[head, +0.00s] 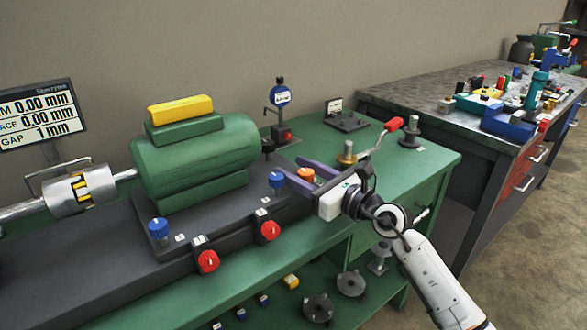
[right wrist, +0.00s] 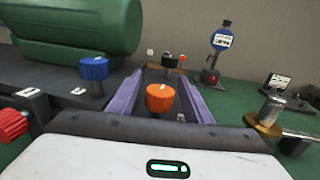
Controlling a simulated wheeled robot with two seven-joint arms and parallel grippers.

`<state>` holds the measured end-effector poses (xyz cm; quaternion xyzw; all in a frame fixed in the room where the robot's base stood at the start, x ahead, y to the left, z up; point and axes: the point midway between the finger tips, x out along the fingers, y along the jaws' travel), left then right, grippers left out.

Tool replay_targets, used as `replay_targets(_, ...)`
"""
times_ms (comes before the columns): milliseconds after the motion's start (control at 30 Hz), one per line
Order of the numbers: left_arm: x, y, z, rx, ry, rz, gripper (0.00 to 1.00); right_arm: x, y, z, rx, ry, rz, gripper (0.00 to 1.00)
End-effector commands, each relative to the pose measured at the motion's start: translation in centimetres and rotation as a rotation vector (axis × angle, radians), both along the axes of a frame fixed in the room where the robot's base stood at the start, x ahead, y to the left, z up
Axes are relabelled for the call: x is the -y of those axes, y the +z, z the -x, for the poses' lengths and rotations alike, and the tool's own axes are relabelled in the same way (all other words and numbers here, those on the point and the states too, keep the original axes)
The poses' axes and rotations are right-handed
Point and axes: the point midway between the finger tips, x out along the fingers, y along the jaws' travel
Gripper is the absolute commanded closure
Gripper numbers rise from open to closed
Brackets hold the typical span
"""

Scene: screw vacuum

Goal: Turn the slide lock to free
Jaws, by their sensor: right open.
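An orange knob (head: 306,175) stands at the right end of the dark machine base, and it also shows in the right wrist view (right wrist: 160,98). No readable label tells me whether it is the slide lock. My right gripper (head: 288,165) is open, with its two purple fingers on either side of the orange knob. In the right wrist view, gaps show between the knob and both fingers (right wrist: 160,76). The knob's lower part and any lock marking are hidden or too small to read. My left gripper is not in view.
Blue knobs (head: 276,180) and red knobs (head: 269,230) sit along the dark base (head: 120,248), near a green motor (head: 195,150). A dial gauge (head: 280,97) stands behind. A red-handled crank (head: 393,125) and brass-topped post (head: 347,150) stand right of the gripper.

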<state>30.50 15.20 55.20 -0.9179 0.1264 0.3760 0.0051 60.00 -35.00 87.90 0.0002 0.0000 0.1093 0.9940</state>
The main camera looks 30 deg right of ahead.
Motion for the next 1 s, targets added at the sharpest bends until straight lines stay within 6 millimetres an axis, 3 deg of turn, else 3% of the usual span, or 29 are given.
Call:
replay_targets(400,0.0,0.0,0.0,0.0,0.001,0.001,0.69,-0.3,0.0,-1.0,-0.001,0.001,0.0,0.54)
replay_targets(667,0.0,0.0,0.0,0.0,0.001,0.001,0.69,-0.3,0.0,-0.9,0.0,0.0,0.0,0.95)
replay_targets(1000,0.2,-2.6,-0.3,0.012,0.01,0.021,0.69,-0.5,-0.6,-1.0,0.002,0.094,0.004,0.95)
